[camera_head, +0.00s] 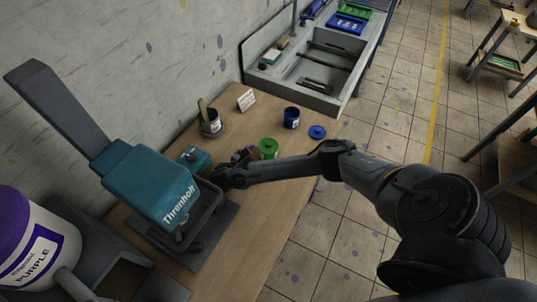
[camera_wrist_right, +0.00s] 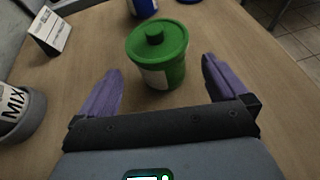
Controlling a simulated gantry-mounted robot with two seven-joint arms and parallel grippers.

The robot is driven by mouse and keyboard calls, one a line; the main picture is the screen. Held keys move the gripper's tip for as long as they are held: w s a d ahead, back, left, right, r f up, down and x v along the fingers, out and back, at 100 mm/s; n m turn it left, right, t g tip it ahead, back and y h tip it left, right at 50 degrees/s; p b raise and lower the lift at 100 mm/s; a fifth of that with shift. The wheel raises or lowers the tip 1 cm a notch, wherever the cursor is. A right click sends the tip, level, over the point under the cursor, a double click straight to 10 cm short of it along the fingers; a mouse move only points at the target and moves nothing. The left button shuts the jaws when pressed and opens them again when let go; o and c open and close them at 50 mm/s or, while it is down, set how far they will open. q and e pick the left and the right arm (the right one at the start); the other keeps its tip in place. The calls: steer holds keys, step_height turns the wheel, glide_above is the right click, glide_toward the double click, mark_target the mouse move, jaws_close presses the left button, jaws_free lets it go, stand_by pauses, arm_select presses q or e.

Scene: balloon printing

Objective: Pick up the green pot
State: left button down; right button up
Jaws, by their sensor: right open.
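The green pot (camera_wrist_right: 158,52) has a green lid with a round knob and a pale label on its side. It stands upright on the wooden table, and it also shows in the head view (camera_head: 268,147) near the table's middle. My right gripper (camera_wrist_right: 160,85) is open, its two purple fingers spread on either side in front of the pot. The pot's near side sits roughly between the fingertips, and no finger visibly touches it. In the head view my right gripper (camera_head: 232,172) is dark and partly hidden, just left of the pot. My left gripper is not seen.
A blue pot (camera_head: 291,117) and a blue lid (camera_head: 317,131) stand behind the green pot. A grey MIX pot (camera_head: 211,127) and a white card (camera_head: 246,100) are at the wall side. The teal press (camera_head: 150,180) stands left. The wooden table (camera_head: 262,200) is clear in front.

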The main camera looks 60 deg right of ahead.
mark_target(263, 155)
steer(key=shift+f+x, duration=0.15)
steer(key=shift+x, duration=1.15)
steer(key=shift+f+x, duration=0.1)
steer(key=shift+x, duration=1.25)
steer(key=shift+a, duration=0.15)
steer(key=c, duration=1.1)
steer(key=shift+c, duration=0.2)
